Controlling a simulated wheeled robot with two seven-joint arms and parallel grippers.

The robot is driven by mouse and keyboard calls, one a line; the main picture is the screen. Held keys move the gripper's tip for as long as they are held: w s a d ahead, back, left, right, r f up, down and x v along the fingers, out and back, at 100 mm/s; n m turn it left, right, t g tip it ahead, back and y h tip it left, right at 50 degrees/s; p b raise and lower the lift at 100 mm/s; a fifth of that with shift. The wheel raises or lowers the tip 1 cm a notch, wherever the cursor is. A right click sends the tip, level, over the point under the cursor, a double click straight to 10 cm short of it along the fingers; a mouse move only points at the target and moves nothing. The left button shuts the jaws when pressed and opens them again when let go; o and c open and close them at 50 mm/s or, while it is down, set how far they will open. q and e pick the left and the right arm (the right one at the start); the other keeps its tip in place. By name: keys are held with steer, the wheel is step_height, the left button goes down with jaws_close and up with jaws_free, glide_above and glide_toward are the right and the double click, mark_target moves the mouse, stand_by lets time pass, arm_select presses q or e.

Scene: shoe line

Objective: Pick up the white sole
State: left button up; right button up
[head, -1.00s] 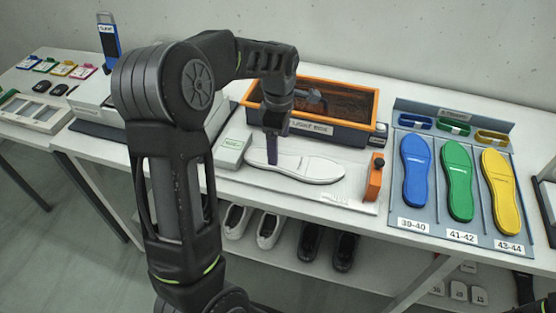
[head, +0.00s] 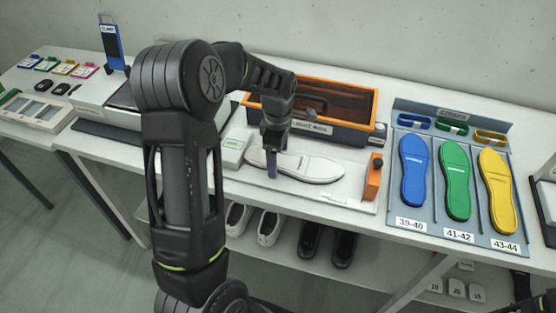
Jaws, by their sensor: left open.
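The white sole (head: 312,168) lies flat on a pale board on the table, in front of the orange-rimmed box. My left gripper (head: 272,168) points down at the left part of the sole, with a finger in front of it. The jaws are open, and the arm hides part of the sole's left end. I cannot tell whether the fingers touch the sole.
An orange block (head: 373,177) stands at the board's right end. The orange-rimmed box (head: 345,133) stands behind the sole. A blue-grey rack (head: 405,226) with blue, green and yellow soles lies to the right. Shoes (head: 269,227) stand on the lower shelf.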

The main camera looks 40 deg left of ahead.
stand_by(0.3)
arm_select(q)
steer(key=c, duration=1.7)
step_height(320, 180, up, 10)
steer(key=shift+r+b, duration=0.1)
steer(key=shift+b, duration=0.75)
